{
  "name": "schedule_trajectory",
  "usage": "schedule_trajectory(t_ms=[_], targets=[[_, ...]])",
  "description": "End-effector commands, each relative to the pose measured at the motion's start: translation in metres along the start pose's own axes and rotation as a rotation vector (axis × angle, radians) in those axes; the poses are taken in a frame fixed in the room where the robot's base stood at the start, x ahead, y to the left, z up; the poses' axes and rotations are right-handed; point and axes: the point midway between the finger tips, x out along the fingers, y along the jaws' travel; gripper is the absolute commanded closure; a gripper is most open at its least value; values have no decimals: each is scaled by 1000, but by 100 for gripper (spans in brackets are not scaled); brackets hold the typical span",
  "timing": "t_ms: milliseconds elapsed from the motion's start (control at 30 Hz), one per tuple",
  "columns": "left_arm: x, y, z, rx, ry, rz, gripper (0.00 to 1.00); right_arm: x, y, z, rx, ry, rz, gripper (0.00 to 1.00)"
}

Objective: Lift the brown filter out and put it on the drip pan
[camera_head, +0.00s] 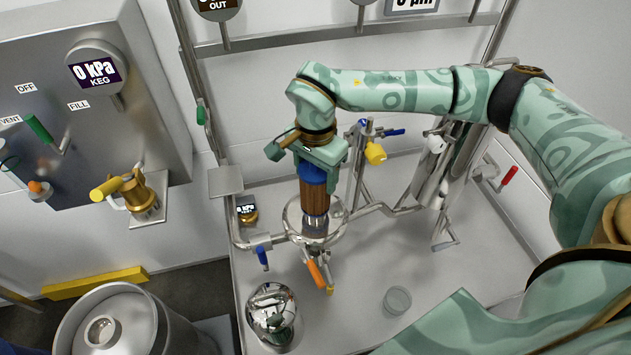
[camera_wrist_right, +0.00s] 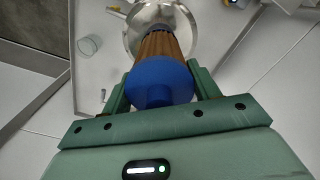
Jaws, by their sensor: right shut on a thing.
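The brown filter (camera_head: 315,202) is a ribbed brown cylinder with a blue cap. It stands upright above the round steel housing (camera_head: 336,225); whether its lower end is still inside the housing I cannot tell. My right gripper (camera_head: 314,168) points down and is shut on the blue cap. In the right wrist view the blue cap (camera_wrist_right: 160,82) sits between the two green fingers of the gripper (camera_wrist_right: 155,97), with the brown ribs beyond it. I cannot tell for sure which surface is the drip pan. My left gripper is not in view.
A pale steel deck (camera_head: 455,285) spreads around the housing, mostly bare at right. A clear glass (camera_head: 397,300) and a shiny round vessel (camera_head: 271,312) stand at the front. Pipes with an orange handle (camera_head: 315,273) and blue handle (camera_head: 262,257) surround the housing. A small plate (camera_head: 226,180) is at left.

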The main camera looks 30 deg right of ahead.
Motion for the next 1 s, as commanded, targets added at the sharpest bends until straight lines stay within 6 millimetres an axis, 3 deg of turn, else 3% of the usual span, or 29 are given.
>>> schedule_trajectory(t_ms=[167,367,633,800,1000], targets=[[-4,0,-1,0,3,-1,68,-8,0,0,0,1,-3,88],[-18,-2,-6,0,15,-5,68,-42,1,1,-1,2,-7,88],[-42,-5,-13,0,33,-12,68,-101,42,32,-3,2,-8,88],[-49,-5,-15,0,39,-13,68,-114,76,58,-4,1,-3,88],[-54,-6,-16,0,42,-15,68,-126,101,77,-2,0,-1,88]])
